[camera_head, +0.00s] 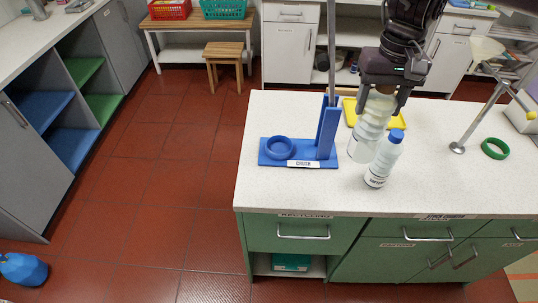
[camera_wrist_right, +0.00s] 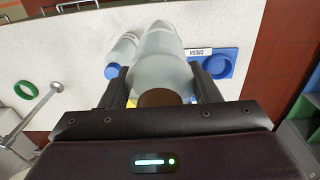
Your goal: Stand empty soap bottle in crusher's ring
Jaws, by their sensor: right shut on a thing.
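My right gripper (camera_head: 382,100) is shut on a pale translucent bottle (camera_head: 370,128), probably the soap bottle, around its upper part. The bottle tilts slightly, its base toward the lower left, over the counter; whether its base touches is unclear. In the right wrist view the bottle (camera_wrist_right: 163,62) lies between the fingers, with a brown cap nearest the camera. The blue crusher (camera_head: 327,130) stands left of the bottle, with an empty blue ring (camera_head: 279,148) on its base behind a "CRUSH" label. The ring also shows in the right wrist view (camera_wrist_right: 220,66). My left gripper is not in view.
A second bottle with a blue cap (camera_head: 384,160) stands close to the held one, at its right front. A yellow tray (camera_head: 351,112) lies behind. A green ring (camera_head: 495,148) and a metal stand (camera_head: 478,118) are at right. The counter front is clear.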

